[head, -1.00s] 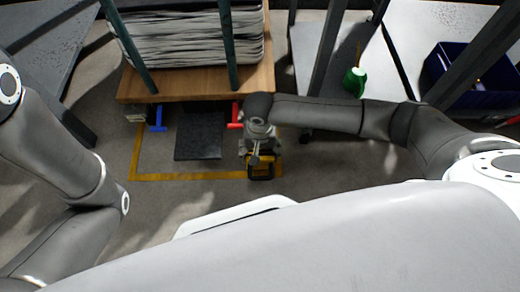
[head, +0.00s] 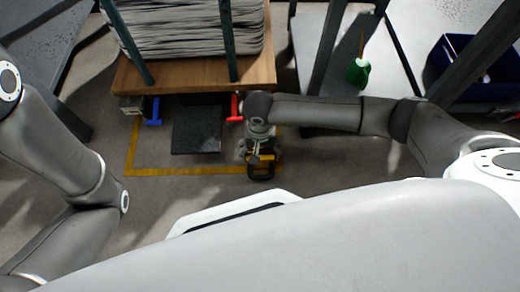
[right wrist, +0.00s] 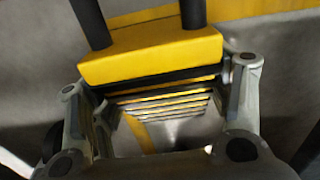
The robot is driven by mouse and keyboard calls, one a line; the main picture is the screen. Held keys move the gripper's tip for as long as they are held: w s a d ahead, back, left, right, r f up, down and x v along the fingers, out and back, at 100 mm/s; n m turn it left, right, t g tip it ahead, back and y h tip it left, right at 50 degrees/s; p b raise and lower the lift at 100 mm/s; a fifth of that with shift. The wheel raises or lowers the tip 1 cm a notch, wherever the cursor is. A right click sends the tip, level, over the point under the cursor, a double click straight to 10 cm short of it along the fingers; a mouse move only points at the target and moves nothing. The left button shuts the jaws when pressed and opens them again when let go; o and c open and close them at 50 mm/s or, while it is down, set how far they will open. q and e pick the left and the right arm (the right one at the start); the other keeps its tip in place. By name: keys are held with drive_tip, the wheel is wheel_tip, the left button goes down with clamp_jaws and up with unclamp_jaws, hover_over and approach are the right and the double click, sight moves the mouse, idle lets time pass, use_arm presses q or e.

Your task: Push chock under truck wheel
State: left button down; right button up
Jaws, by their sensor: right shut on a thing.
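I cannot make out a wheel clearly; my right arm covers part of that corner. My right gripper (head: 257,150) points down just in front of the red fitting, shut on the yellow and black chock (head: 262,172). In the right wrist view, the chock's yellow body (right wrist: 150,55) and two dark bars show between and beyond the fingers. My left gripper is out of view.
A dark plate (head: 196,130) lies on the floor under the truck's front. A yellow floor line (head: 185,171) borders that area. A green bottle (head: 358,72) and a blue bin (head: 462,60) are at the right. Grey floor is open in front.

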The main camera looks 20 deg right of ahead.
drive_tip(key=shift+f, duration=0.25)
idle(0.4)
drive_tip(key=o, duration=1.4)
drive_tip(key=shift+o, duration=0.2)
wheel_tip(320, 180, up, 12)
